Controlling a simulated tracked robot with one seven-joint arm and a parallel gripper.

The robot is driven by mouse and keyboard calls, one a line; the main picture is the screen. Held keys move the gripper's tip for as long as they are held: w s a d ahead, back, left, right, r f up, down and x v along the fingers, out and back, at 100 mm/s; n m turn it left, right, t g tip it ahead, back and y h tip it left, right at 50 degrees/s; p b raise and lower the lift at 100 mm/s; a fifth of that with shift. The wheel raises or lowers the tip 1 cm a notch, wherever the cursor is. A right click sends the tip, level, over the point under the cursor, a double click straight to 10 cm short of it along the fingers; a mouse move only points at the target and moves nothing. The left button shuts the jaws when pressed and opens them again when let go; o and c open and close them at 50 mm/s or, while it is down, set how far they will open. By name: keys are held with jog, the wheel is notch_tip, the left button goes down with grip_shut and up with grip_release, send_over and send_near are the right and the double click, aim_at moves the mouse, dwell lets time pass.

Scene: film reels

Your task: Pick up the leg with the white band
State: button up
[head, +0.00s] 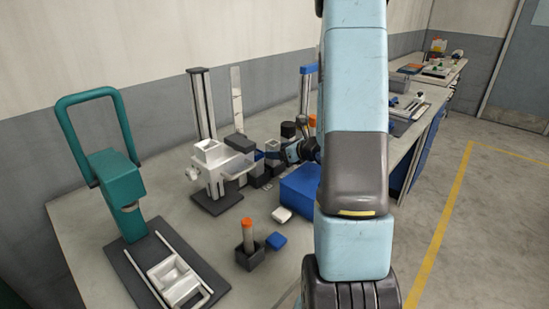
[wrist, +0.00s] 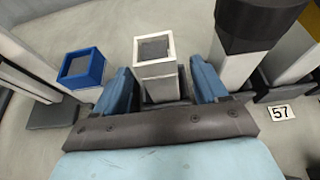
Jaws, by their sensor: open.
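The leg with the white band (wrist: 154,70) is a square post with a grey top and a white rim, upright in the wrist view. My gripper (wrist: 161,82) is open, with one blue finger on each side of this leg. I cannot tell if either finger touches it. The leg's lower part is hidden behind my gripper. A similar leg with a blue band (wrist: 82,66) stands to the left, outside the fingers. In the head view my gripper (head: 290,152) is low among the crowded posts on the bench, partly hidden by my arm.
A black-capped white post (wrist: 240,65) stands close to my right finger, near a "57" label (wrist: 280,113). A blue box (head: 299,190) lies in front of my gripper. A white stand (head: 213,158) and a teal press (head: 118,190) are to the left.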

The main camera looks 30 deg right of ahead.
aim_at(269, 149)
jog(key=shift+r+x, duration=0.2)
jog(key=shift+x, duration=2.5)
jog(key=c, duration=1.2)
